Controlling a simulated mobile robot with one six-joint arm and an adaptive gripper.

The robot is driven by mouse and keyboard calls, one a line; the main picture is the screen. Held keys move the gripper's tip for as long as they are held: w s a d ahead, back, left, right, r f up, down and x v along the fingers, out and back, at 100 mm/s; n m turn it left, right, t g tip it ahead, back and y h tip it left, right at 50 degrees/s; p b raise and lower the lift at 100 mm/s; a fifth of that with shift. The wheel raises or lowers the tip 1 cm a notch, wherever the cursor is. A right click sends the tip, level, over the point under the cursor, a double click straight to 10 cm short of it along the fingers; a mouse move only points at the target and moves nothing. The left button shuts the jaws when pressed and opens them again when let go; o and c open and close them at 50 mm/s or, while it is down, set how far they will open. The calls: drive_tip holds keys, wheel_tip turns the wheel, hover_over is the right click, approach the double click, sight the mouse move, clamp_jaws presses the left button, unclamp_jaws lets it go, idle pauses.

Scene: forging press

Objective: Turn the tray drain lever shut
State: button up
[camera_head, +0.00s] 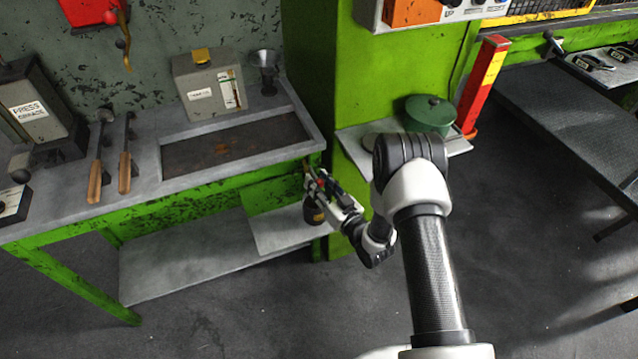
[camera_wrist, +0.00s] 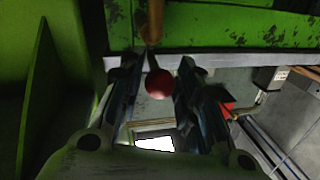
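The drain lever shows in the wrist view as a brownish stem (camera_wrist: 155,22) with a round red knob (camera_wrist: 159,83) at its end. The knob lies between the two fingers of my gripper (camera_wrist: 158,66). The fingers stand apart, one on each side, with a narrow gap to the knob; I cannot tell if either touches it. In the head view my gripper (camera_head: 319,186) is at the bench's right front corner, below the sunken tray (camera_head: 268,138). A small red spot there may be the knob; my fingers mostly hide the lever.
A dark container (camera_head: 313,213) stands just below my gripper, by the lower shelf (camera_head: 190,257). The green press column (camera_head: 330,80) rises close behind. A side shelf (camera_head: 458,145) with a green pot (camera_head: 430,112) is to the right. The floor in front is clear.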

clamp_jaws()
drive_tip(key=shift+s+a, duration=0.1)
idle(0.4)
